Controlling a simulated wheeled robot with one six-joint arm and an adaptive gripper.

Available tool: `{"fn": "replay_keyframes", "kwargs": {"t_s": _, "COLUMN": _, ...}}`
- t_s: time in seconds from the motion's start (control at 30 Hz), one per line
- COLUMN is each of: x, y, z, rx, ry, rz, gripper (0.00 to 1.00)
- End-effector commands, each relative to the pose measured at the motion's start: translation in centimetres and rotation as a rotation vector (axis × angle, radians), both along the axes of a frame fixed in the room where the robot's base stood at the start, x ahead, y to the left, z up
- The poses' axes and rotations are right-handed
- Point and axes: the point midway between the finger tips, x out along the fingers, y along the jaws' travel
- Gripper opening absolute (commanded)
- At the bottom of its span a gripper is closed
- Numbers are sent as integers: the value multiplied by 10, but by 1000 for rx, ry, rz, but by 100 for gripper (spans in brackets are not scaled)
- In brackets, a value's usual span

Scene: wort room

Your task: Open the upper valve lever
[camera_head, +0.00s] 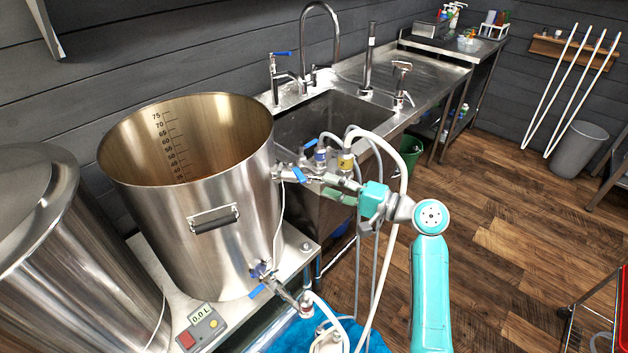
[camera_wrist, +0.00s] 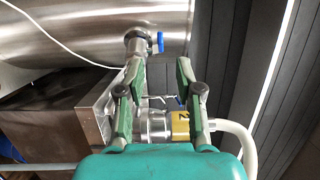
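The large steel kettle (camera_head: 195,190) has an upper valve on its right side with a blue lever (camera_head: 299,174). In the wrist view a blue lever (camera_wrist: 160,42) shows on a short pipe fitting against the steel wall, just beyond my fingertips. My gripper (camera_head: 327,185) is to the right of the upper valve, pointing toward it. In the wrist view my gripper (camera_wrist: 160,70) has its green-padded fingers apart, with no lever held between them. A lower valve with a blue handle (camera_head: 257,290) sits near the kettle's base.
Behind my gripper hang white hoses (camera_head: 400,180) and a yellow-labelled fitting (camera_head: 345,162), close to the arm. A sink (camera_head: 330,115) stands behind. A second steel vessel (camera_head: 70,260) is at left. The wooden floor (camera_head: 510,215) at right is open.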

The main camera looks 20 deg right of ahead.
Motion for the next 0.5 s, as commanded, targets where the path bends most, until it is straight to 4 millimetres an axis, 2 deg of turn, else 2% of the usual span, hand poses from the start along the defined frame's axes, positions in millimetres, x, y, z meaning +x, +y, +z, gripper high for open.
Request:
{"fn": "replay_keyframes", "kwargs": {"t_s": 0.2, "x": -20, "y": -17, "z": 0, "rx": 0, "ry": 0, "rz": -1, "gripper": 35}}
{"fn": "replay_keyframes", "kwargs": {"t_s": 0.5, "x": -24, "y": -20, "z": 0, "rx": 0, "ry": 0, "rz": 1, "gripper": 35}}
